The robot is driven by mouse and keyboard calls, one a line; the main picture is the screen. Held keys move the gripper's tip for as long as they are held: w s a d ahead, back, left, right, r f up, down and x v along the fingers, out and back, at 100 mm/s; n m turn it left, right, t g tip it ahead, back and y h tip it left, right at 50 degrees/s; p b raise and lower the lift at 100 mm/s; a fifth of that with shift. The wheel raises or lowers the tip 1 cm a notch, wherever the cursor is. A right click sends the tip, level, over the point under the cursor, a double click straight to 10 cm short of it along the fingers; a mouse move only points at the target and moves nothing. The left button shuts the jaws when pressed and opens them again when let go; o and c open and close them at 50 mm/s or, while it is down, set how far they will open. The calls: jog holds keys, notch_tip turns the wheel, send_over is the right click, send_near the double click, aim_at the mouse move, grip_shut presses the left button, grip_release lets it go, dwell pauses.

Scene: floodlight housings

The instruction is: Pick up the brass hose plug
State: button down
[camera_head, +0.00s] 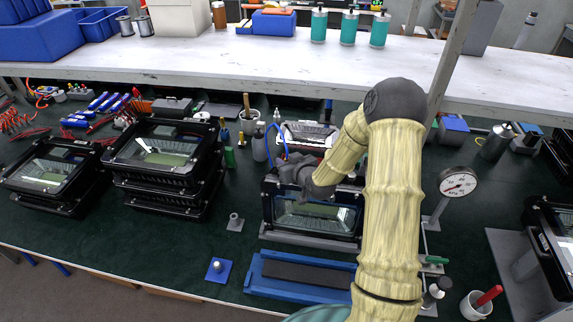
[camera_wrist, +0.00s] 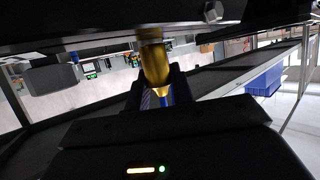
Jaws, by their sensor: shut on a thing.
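In the wrist view the brass hose plug (camera_wrist: 155,68) is a gold cylinder with a tapered end and a blue hose (camera_wrist: 167,97) behind it. My gripper (camera_wrist: 153,92) is shut on the plug. The plug's far end is against or very near the dark edge of a housing (camera_wrist: 90,25); I cannot tell whether it is seated there. In the head view my gripper (camera_head: 284,172) is at the upper left of the middle floodlight housing (camera_head: 268,205), with the blue hose (camera_head: 277,133) arching above it. The plug is hidden in the head view.
Stacked housings (camera_head: 165,160) stand on the left. A pressure gauge (camera_head: 458,183) stands right of my arm. A blue tray (camera_head: 255,277) lies in front, with a small blue plate (camera_head: 217,269) beside it. A white shelf (camera_head: 200,68) spans the back. The green bench (camera_head: 150,235) is clear front left.

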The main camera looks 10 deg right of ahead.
aim_at(286, 160)
notch_tip(286, 160, up, 10)
jog(key=b, duration=0.2)
jog(key=shift+b, duration=0.35)
jog(key=shift+w, duration=0.1)
dwell(0.6)
